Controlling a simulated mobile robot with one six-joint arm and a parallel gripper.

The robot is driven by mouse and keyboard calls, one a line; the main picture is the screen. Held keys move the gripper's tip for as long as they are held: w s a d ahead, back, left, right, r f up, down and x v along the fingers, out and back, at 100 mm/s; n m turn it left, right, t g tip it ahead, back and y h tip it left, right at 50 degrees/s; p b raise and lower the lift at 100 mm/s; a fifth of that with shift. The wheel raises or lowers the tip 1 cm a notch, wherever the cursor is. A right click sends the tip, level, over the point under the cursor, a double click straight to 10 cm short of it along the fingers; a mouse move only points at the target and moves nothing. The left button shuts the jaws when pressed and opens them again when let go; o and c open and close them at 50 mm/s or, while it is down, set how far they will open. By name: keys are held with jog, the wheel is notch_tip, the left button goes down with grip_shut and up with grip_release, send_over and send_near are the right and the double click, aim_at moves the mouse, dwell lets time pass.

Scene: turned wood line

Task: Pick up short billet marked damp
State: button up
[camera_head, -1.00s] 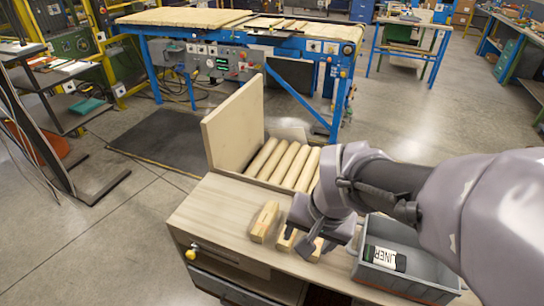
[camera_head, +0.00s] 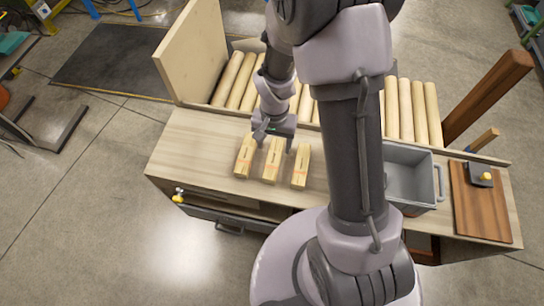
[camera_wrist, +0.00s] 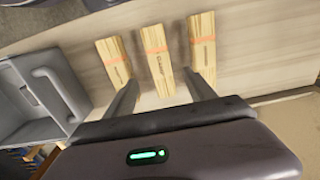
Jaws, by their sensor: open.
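Three short pale wood billets lie side by side, apart, on the bench: left (camera_head: 244,158), middle (camera_head: 273,160) and right (camera_head: 301,166). Each has an orange band and small dark lettering; I cannot tell for sure which reads damp. In the wrist view, their order is reversed: right billet (camera_wrist: 113,62), middle billet (camera_wrist: 158,58), left billet (camera_wrist: 202,40). My gripper (camera_head: 274,143) is open and empty above the far end of the middle billet. In the wrist view, my fingers (camera_wrist: 161,78) point down on either side of the middle billet's near end, apparently above it.
A grey bin (camera_head: 438,183) stands right of my arm, partly hidden by it. Several long round wood rods (camera_head: 233,78) lie behind the billets, beside an upright board (camera_head: 190,50). A brown board (camera_head: 478,205) is at the right end. Bench (camera_head: 190,150) left of the billets is clear.

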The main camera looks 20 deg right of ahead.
aim_at(274, 158)
notch_tip(274, 158, down, 10)
jog(key=b, duration=0.2)
jog(key=shift+a+r+b, duration=0.1)
jog(key=shift+r+b, duration=0.1)
jog(key=shift+b, duration=0.2)
jog(key=shift+r, duration=0.15)
jog(key=shift+c, duration=0.2)
grip_shut()
